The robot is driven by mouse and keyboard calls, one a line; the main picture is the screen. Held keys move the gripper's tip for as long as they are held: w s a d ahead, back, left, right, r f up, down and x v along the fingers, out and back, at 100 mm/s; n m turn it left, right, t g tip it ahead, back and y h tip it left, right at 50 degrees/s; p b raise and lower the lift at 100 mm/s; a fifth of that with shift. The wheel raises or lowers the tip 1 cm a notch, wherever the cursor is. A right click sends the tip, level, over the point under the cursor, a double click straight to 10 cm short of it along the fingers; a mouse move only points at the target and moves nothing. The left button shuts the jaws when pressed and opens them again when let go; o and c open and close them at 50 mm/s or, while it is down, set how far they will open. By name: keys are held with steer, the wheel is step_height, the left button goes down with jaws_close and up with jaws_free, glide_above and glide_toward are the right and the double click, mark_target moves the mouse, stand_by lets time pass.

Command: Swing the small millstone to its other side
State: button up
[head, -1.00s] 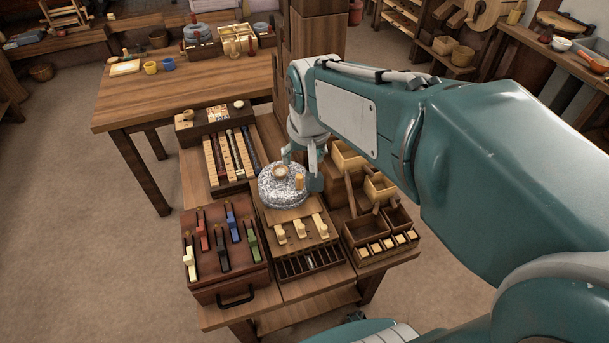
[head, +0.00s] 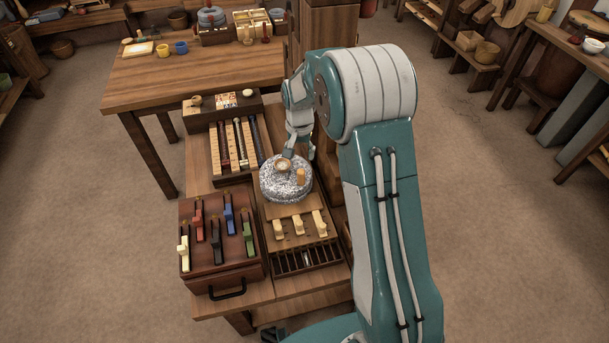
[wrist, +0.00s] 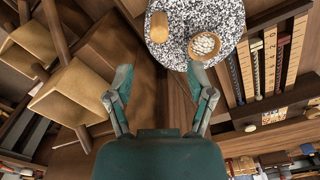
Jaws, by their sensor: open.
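The small millstone (head: 283,186) is a round speckled grey stone on a wooden board in the middle of the bench. An upright wooden peg (head: 301,175) stands near its right edge in the head view and at upper left in the wrist view (wrist: 158,27). A small round cup (head: 284,163) sits on the stone's far part; the wrist view shows pale grains in it (wrist: 204,45). My gripper (wrist: 161,72) is open and empty, its fingers spread short of the stone in the wrist view. In the head view it is behind the stone, its fingertips hard to make out.
A brown case with coloured levers (head: 218,275) is at front left. A rack of beaded rods (head: 233,150) lies left of the stone. Wooden blocks (head: 299,226) and a slotted tray (head: 308,259) are in front. Wooden boxes (wrist: 80,93) show at left in the wrist view.

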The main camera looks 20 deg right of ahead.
mark_target(301, 177)
step_height(301, 177, down, 11)
steer(key=shift+f, duration=0.15)
stand_by(0.4)
jaws_close()
